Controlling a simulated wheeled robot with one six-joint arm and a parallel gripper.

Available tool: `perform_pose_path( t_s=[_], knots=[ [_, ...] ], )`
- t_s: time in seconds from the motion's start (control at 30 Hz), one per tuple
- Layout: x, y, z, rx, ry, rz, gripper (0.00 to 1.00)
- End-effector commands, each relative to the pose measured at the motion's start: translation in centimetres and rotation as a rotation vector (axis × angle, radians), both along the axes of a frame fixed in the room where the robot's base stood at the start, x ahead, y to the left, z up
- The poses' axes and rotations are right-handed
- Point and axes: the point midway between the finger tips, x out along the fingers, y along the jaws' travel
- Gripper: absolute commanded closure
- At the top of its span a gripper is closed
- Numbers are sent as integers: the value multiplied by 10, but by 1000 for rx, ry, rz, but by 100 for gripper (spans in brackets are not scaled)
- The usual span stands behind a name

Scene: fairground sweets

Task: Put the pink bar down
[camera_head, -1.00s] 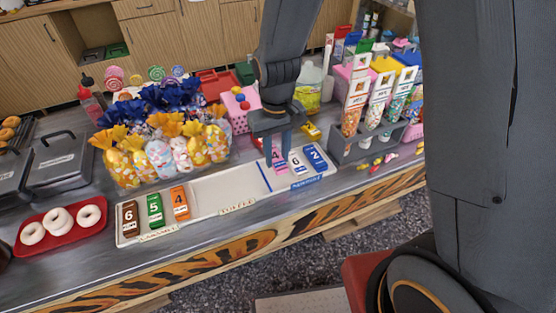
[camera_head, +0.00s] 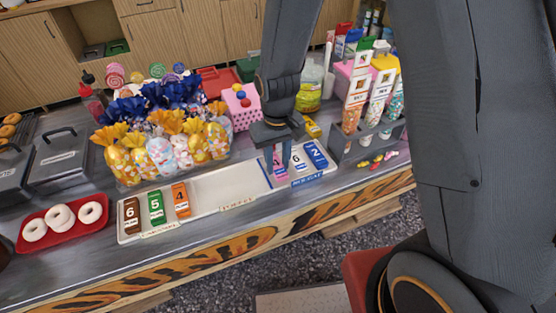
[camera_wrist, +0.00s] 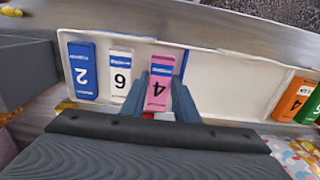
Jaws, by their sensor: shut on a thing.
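In the wrist view the pink bar (camera_wrist: 158,88) lies between the two dark fingertips (camera_wrist: 160,98), slightly tilted. It is over the right section of the long white tray (camera_head: 225,188), beside the white bar (camera_head: 297,159) marked 6. The blue bar (camera_head: 315,154) marked 2 is on the white bar's other side. I cannot tell whether the pink bar touches the tray floor.
Brown (camera_head: 131,214), green (camera_head: 156,207) and orange (camera_head: 181,199) bars lie in the tray's left section. Its middle section is empty. Wrapped sweets (camera_head: 165,155) stand behind. A cone rack (camera_head: 350,150) is at right, and a red doughnut tray (camera_head: 35,243) is at left.

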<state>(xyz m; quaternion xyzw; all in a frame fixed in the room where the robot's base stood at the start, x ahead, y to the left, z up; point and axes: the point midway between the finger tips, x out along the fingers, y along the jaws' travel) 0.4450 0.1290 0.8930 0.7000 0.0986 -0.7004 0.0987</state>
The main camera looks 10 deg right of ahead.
Motion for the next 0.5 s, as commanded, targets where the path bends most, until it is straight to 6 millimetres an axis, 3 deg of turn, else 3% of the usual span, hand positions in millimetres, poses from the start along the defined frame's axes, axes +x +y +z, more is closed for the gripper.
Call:
perform_pose_path(
  t_s=[0.1, 0.13, 0.2, 0.5],
  knots=[
    [0, 0, -1, 0, 0, 0, 96],
    [0, 0, -1, 0, 0, 0, 67],
    [0, 0, -1, 0, 0, 0, 56],
    [0, 0, 0, 0, -1, 0, 54]
  ],
)
